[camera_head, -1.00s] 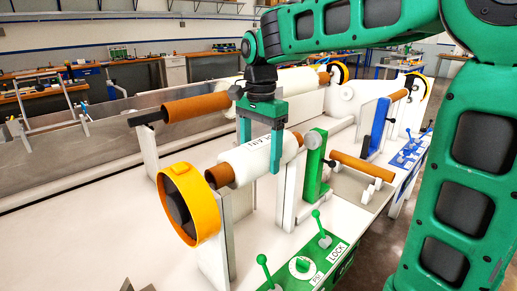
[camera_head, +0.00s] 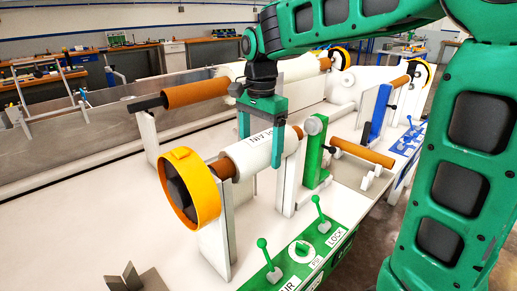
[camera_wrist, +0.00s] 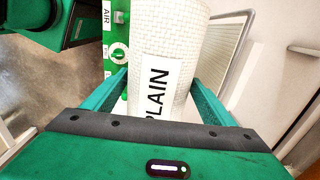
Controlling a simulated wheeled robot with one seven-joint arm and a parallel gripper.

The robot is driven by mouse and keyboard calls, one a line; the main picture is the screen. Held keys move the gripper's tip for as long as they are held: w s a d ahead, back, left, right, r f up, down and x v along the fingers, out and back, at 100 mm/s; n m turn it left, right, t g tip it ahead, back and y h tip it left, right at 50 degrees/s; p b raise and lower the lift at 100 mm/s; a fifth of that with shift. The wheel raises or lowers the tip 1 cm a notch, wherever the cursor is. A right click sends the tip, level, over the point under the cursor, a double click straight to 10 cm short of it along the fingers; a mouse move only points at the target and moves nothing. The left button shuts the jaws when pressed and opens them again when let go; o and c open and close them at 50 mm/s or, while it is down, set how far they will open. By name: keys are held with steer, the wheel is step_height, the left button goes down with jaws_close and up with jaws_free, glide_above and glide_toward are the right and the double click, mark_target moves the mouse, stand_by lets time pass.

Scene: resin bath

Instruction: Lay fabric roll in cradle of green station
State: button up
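The white fabric roll (camera_head: 250,155) on a brown core lies level between the fingers of my gripper (camera_head: 262,148). The wrist view shows its woven surface and "PLAIN" label (camera_wrist: 157,85), with a finger close against each side. The green station has a green panel (camera_head: 304,252), a yellow-rimmed wheel (camera_head: 190,190), a green upright (camera_head: 316,155) and pale cradle posts (camera_head: 214,245). The core ends are at the tops of the posts, between the wheel and the green upright. Whether the core touches the cradle is unclear.
A brown roller (camera_head: 195,92) lies behind the roll. A short brown bar (camera_head: 362,152) rests on small stands at right. The blue station (camera_head: 378,118) stands farther back right. Green levers (camera_head: 320,212) rise from the panel. A metal bracket (camera_head: 132,281) stands front left.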

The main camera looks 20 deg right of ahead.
steer(key=shift+o, duration=0.8)
steer(key=shift+f, duration=0.1)
step_height(320, 180, up, 11)
steer(key=shift+f, duration=0.1)
stand_by(0.3)
